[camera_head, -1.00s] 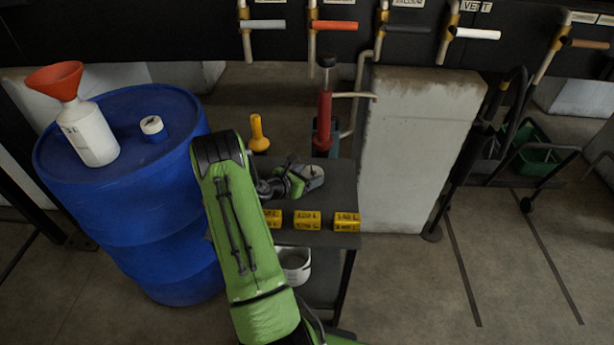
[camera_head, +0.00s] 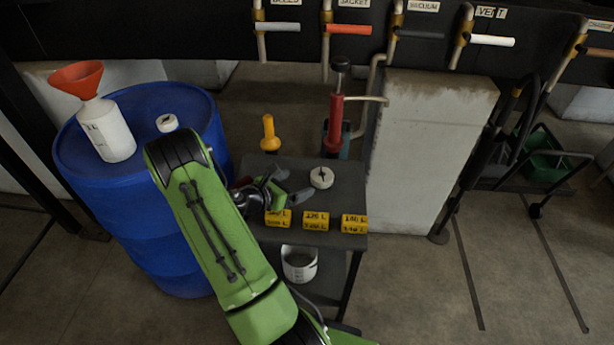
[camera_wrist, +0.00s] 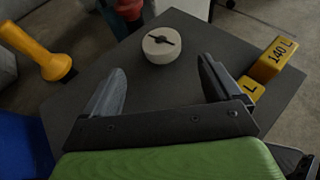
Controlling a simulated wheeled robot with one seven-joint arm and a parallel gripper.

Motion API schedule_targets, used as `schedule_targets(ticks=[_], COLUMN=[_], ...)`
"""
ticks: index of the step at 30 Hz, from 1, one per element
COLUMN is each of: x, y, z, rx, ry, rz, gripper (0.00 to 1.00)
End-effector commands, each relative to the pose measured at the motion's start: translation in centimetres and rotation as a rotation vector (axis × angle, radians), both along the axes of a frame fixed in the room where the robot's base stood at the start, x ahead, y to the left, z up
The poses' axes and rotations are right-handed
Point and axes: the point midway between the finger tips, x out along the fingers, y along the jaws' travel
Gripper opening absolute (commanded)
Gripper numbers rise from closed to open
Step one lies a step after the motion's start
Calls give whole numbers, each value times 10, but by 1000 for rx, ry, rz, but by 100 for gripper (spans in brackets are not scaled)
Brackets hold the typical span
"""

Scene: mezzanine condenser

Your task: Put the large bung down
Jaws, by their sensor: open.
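The large bung is a round off-white disc with a dark bar across its top. It rests on the dark tabletop, near the middle, in the head view (camera_head: 321,177); in the wrist view the bung (camera_wrist: 162,45) lies ahead of the fingertips, apart from them. My gripper (camera_wrist: 160,82) is open and empty, its two fingers spread low over the table. In the head view my gripper (camera_head: 290,187) is to the left of the bung, partly hidden by my own arm.
Yellow labelled blocks (camera_head: 316,221) stand along the table's front edge. A yellow tool (camera_head: 269,133) and a red pump (camera_head: 336,120) stand behind. A blue drum (camera_head: 110,205) on the left carries a funnel bottle (camera_head: 108,130) and a small white-topped item (camera_head: 167,122). A white bucket (camera_head: 299,263) is below.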

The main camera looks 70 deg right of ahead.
Motion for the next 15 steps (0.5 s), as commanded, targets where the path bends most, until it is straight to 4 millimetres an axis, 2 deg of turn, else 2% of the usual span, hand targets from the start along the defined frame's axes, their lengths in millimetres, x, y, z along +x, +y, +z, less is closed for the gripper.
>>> schedule_targets(ticks=[3, 11, 14, 15], x=[4, 6, 18, 26], y=[9, 11, 21, 30], z=[5, 6, 20, 30], rx=[0, -1, -9, -8], ry=[1, -12, -139, -233], rz=[0, -5, -42, -71], gripper=[91, 91, 91, 91])
